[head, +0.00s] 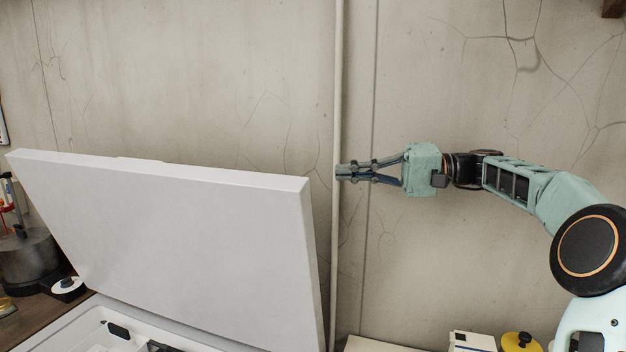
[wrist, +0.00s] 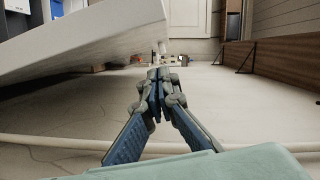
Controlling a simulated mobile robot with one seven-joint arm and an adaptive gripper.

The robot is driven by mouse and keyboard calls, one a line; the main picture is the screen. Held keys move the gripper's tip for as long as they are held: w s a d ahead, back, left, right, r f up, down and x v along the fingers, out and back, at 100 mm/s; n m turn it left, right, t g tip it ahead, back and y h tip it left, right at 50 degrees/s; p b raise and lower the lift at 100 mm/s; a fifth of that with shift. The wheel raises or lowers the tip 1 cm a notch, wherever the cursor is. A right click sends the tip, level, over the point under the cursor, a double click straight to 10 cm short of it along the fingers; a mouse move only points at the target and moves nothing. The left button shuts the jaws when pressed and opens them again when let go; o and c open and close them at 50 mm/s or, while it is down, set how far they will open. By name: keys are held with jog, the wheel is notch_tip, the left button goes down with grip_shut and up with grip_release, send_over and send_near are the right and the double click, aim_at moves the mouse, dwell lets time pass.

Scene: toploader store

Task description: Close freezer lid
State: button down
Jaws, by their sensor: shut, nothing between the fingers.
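The white freezer lid (head: 190,235) stands raised and tilted in the left half of the head view. Below it part of the freezer's open body (head: 75,332) shows, with dark items inside. My gripper (head: 340,172) is shut and empty, pointing left just past the lid's upper right corner. In the head view the fingertips appear a little to the right of that corner, and a gap seems to lie between them. In the wrist view the lid (wrist: 80,45) slants across the upper left, beside the shut fingers (wrist: 160,75).
A cracked wall with a vertical pipe (head: 337,90) stands behind the lid and arm. A metal pot (head: 30,258) and a white roll (head: 68,288) sit on a wooden counter at left. A yellow-lidded item (head: 520,342) and a white box (head: 472,341) stand at bottom right.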

aim_at(312, 223)
jog(key=shift+s+a+f+p, duration=0.2)
jog(key=shift+s+a, duration=0.35)
jog(key=shift+a, duration=0.65)
jog(key=shift+s+a+f+p, duration=0.25)
jog(key=shift+s+a, duration=0.35)
jog(key=shift+a, duration=0.55)
jog(key=shift+s+a+f+p, duration=0.2)
jog(key=shift+s+a, duration=0.35)
jog(key=shift+a, duration=0.65)
